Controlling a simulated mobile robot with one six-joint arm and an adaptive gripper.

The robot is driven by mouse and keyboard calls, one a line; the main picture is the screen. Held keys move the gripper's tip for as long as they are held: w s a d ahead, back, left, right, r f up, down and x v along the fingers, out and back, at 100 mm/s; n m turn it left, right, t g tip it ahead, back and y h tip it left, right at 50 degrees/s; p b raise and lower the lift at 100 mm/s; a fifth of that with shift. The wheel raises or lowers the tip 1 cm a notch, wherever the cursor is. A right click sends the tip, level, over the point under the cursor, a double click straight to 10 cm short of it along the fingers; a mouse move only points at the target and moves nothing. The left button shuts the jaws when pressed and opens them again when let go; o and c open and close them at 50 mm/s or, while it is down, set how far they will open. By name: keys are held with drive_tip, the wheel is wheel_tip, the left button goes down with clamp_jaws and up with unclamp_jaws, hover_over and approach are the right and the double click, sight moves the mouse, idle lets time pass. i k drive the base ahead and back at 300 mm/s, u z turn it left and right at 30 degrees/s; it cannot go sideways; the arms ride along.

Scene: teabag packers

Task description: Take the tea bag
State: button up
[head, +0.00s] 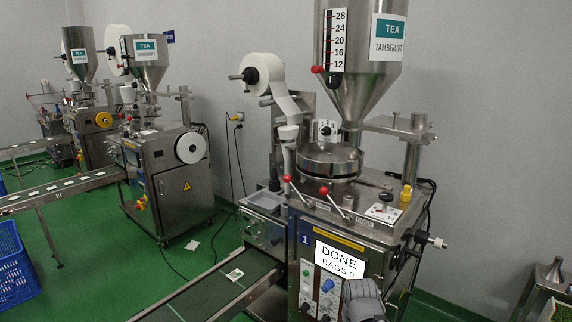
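Another small white packet (192,245) lies on the green floor behind that conveyor. More small white bags (52,188) lie along the farther conveyor at the left. A grey rounded part of my arm shows at the bottom edge, in front of the machine's panel. My gripper's fingers are not visible.
The nearest packing machine (345,226) has a tall hopper, red-knobbed levers and a screen reading "DONE BAGS 0" (340,260). Two similar machines stand behind at left. A blue crate (14,272) is at the left edge. Green floor between the conveyors is mostly open; dark cables cross it.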

sight(234, 276)
drive_tip(key=k, duration=1.35)
drive_tip(key=u, duration=0.2)
drive_tip(key=i, duration=0.45)
drive_tip(key=u, duration=0.55)
drive_tip(key=i, duration=1.85)
drive_tip(key=z, duration=0.8)
